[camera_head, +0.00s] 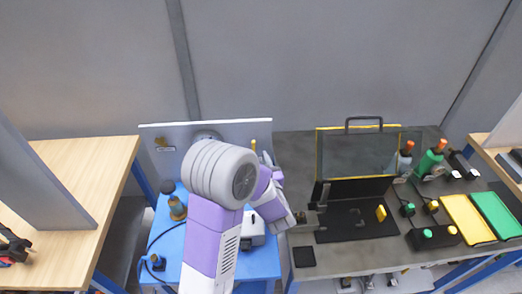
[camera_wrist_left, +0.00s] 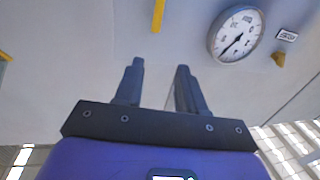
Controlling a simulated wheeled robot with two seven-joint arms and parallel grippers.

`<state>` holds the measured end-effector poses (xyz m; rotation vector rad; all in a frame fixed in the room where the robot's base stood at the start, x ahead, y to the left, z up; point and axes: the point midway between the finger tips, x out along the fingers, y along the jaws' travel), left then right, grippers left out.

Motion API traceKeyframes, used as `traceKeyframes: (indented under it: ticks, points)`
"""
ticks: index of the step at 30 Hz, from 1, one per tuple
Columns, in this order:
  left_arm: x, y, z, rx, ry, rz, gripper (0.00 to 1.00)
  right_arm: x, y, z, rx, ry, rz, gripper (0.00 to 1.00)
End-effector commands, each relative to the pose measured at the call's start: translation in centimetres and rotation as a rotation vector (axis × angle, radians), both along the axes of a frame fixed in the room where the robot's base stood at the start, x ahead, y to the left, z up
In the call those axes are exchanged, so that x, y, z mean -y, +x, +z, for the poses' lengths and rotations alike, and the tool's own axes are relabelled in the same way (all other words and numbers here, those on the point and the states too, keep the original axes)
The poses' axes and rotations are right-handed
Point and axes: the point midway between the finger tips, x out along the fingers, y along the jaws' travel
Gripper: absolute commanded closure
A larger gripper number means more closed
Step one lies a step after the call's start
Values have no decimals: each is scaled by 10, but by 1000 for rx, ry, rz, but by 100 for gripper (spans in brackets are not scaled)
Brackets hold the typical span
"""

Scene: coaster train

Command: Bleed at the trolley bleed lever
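The trolley (camera_head: 264,266) is blue with an upright grey panel (camera_head: 238,129) at its back. A thin yellow lever (camera_head: 253,145) stands at the panel's right part; in the left wrist view its end (camera_wrist_left: 158,15) shows at the top edge. A round white gauge (camera_wrist_left: 237,35) is on the panel; my arm mostly hides it in the head view. My left gripper (camera_wrist_left: 157,68) is open and empty, facing the panel, with the lever's end beyond its fingertips and apart from them. My arm hides its fingers in the head view. My right gripper is not in view.
A brass fitting (camera_head: 163,144) is on the panel's left. An amber bottle (camera_head: 177,208), a dark cable and a pale box (camera_head: 252,232) are on the trolley. A grey bench (camera_head: 345,261) at right holds an open black case (camera_head: 340,230), bottles and trays. A wooden table (camera_head: 85,160) stands left.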

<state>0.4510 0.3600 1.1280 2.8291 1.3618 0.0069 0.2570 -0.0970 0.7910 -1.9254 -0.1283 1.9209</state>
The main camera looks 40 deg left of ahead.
Motion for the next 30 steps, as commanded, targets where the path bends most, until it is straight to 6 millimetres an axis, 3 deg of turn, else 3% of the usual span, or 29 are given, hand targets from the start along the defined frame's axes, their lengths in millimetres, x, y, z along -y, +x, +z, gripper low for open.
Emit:
traceKeyframes:
  ticks: [1,7,13,24,30]
  points:
    - [0,0,-13,0,0,0,60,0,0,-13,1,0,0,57]
    - [0,0,-30,0,0,-1,60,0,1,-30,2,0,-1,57]
    - [-10,8,-31,1,-1,3,60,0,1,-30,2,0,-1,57]
    - [-52,42,-30,0,0,2,60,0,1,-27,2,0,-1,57]
    - [-59,48,-30,-1,0,-1,60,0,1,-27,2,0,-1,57]
